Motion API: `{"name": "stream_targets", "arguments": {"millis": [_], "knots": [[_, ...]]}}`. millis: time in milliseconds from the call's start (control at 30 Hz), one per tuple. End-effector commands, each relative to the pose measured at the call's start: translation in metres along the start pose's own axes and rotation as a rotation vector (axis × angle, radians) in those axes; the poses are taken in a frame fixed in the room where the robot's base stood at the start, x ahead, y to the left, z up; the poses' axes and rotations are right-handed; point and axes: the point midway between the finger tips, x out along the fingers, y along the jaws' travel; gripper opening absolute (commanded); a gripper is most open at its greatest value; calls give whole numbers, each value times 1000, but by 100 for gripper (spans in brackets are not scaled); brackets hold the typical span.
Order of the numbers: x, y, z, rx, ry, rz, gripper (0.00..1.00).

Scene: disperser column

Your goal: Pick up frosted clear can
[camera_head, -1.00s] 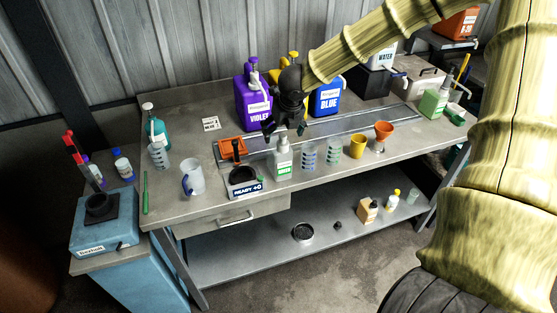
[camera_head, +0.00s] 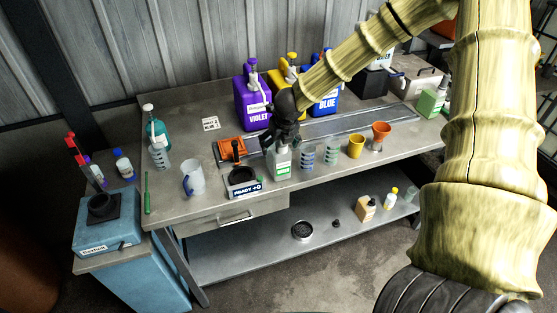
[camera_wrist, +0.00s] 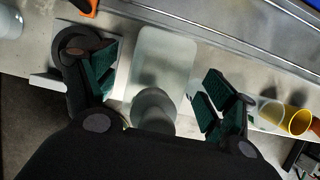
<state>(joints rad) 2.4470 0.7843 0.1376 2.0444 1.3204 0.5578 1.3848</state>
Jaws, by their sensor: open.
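The frosted clear can (camera_head: 279,165), with a green-marked label, stands upright at the front of the workbench (camera_head: 215,200). My gripper (camera_head: 284,138) is just above it and hides its top in the head view. In the wrist view the can (camera_wrist: 165,58) and its round grey cap (camera_wrist: 153,108) lie between the two dark green finger pads of my gripper (camera_wrist: 157,88). The fingers are open, with a visible gap on each side of the can. I cannot tell how far down the fingers reach.
A black holder marked READY (camera_head: 243,180) is close on the left. Violet (camera_head: 252,100) and blue (camera_head: 325,97) jugs stand behind. A clear mug (camera_head: 193,179) is further left.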

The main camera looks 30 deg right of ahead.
Motion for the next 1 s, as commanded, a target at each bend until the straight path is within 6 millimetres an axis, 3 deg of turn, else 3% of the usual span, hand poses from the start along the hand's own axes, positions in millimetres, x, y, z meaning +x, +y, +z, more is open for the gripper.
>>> {"name": "stream_targets", "arguments": {"millis": [467, 833, 1000], "knots": [[10, 0, 0, -1, 0, 0, 84], [10, 0, 0, -1, 1, 0, 18], [10, 0, 0, 0, 0, 0, 18]]}}
